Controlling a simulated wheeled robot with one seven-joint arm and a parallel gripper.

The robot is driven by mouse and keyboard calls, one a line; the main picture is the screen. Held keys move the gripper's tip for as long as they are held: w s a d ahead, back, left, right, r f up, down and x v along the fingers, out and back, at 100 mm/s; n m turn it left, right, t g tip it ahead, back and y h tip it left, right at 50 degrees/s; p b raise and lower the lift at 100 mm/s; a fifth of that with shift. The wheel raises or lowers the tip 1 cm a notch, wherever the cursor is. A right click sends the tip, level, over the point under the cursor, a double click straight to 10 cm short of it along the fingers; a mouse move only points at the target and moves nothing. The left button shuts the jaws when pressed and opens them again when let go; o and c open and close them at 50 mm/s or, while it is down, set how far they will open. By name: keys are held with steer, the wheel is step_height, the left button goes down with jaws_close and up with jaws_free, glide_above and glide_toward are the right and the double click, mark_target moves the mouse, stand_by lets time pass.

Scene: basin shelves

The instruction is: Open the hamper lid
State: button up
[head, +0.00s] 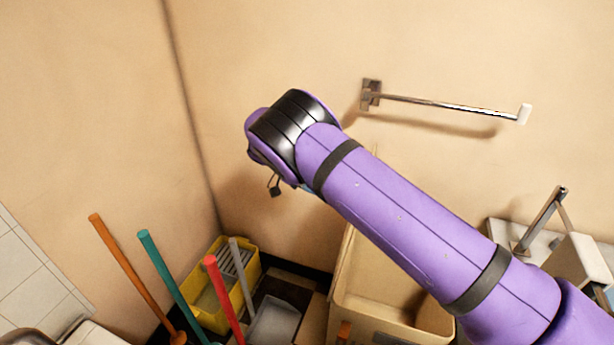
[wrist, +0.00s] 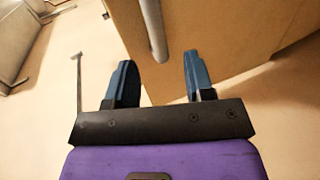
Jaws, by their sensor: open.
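A beige box-shaped bin (head: 372,296), which looks like the hamper, stands against the back wall in the head view, partly hidden by my purple arm. Its inside seems to show; I cannot tell clearly how its lid stands. In the wrist view, a tan panel (wrist: 215,35) with a grey bar (wrist: 154,30) lies beyond my gripper (wrist: 158,65). The panel may be part of the hamper. My gripper's two blue fingers are apart, with nothing seen between their tips. The bar ends near the gap; I cannot tell whether anything touches. The head view hides the fingers.
A metal wall bar (head: 440,103) juts out above the bin. A yellow bucket (head: 212,318) stands left of it, with orange (head: 130,266), teal (head: 171,277) and red (head: 222,296) handles nearby. A white fixture with a metal lever (head: 543,220) is at the right.

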steer(key=shift+v, duration=2.05)
steer(key=shift+w, duration=0.1)
steer(key=d+r+y, duration=0.5)
steer(key=d+r, duration=0.6)
steer(key=r, duration=0.3)
steer(key=s+d+r+n+t+y, duration=0.1)
steer(key=s+d+r+y, duration=0.4)
steer(key=d+r, duration=0.8)
steer(key=s+d+r+t+y, duration=0.1)
steer(key=s+d+r, duration=0.2)
steer(key=s, duration=0.3)
steer(key=s+d+r+n+t+y, duration=0.1)
steer(key=s+d+r+t, duration=0.15)
steer(key=s, duration=0.35)
steer(key=s+d+r, duration=0.2)
steer(key=s+r, duration=0.2)
steer(key=s, duration=0.1)
steer(key=s+d+f+n+t, duration=0.1)
steer(key=s+d+f+t, duration=0.1)
steer(key=s, duration=1.4)
steer(key=f+t, duration=0.1)
steer(key=t, duration=0.1)
steer(key=shift+s+d+n+t+y, duration=0.3)
steer(key=shift+s+d+t, duration=0.05)
steer(key=shift+s, duration=0.05)
